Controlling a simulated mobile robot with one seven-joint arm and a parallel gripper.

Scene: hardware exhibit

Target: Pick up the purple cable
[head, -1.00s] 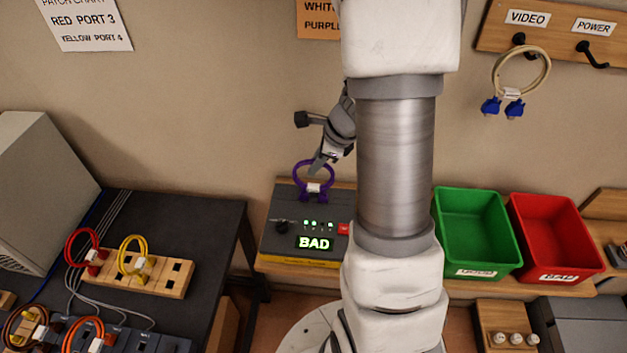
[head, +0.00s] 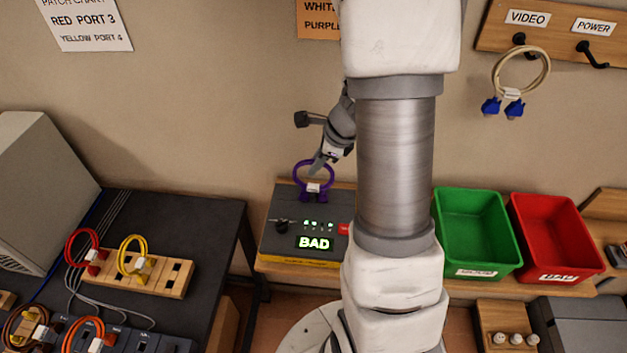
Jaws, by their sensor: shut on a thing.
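The purple cable (head: 299,171) is a small coiled loop with a white tag and purple plugs at its lower end. It stands upright at the back of a dark tester box (head: 283,237) whose screen reads BAD in green. My gripper (head: 317,165) reaches in from the upper right and is shut on the top of the loop. Its fingertips are small in the view and partly overlap the cable. I cannot tell whether the plugs sit in the box or are just clear of it.
A green bin (head: 470,205) and a red bin (head: 556,210) stand right of my arm. A beige cable (head: 545,70) with blue plugs hangs on a wall hook. At left, a dark table (head: 215,225) holds a wooden port block (head: 178,278) with red and yellow cables.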

